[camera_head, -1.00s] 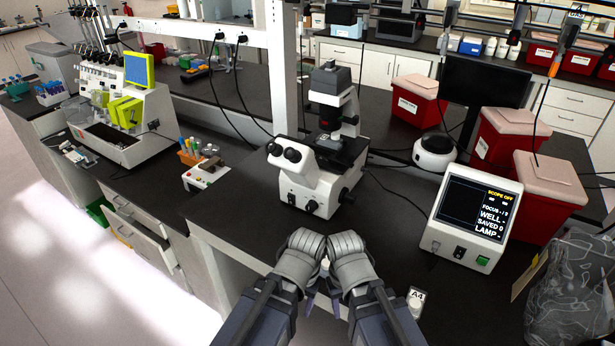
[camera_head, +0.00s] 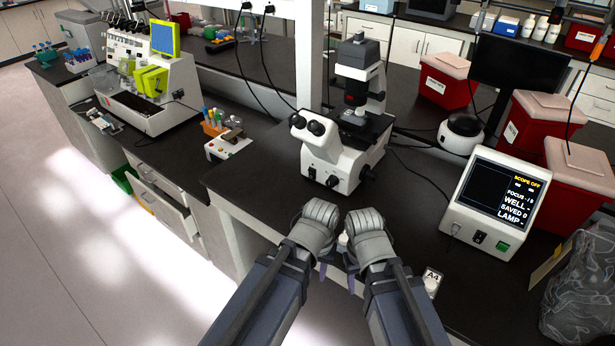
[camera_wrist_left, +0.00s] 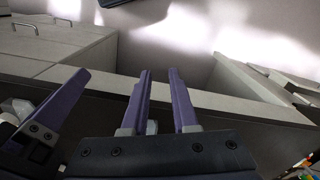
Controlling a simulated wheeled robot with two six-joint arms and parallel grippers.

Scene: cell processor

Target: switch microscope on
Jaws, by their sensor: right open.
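The white microscope (camera_head: 337,165) stands on the black bench in the middle of the head view, with black eyepieces and a small dark switch and knob low on its body. To its right, a white control box (camera_head: 462,217) has a screen (camera_head: 497,190) reading "SCOPE OFF", with a black switch (camera_head: 479,238) and a green button (camera_head: 502,246) below. My left gripper (camera_head: 322,272) is in front of the microscope, apart from it. In the left wrist view its purple fingers (camera_wrist_left: 160,85) are parted, with a gap between. My right gripper (camera_head: 350,284) is beside it, open, mostly hidden by its wrist.
A small bottle labelled A4 (camera_head: 432,283) stands right of my right arm. Red bins (camera_head: 540,140) and a dark monitor (camera_head: 518,75) stand behind the control box. A crumpled clear bag (camera_head: 580,290) lies at the right. A tube rack (camera_head: 213,129) stands left of the microscope.

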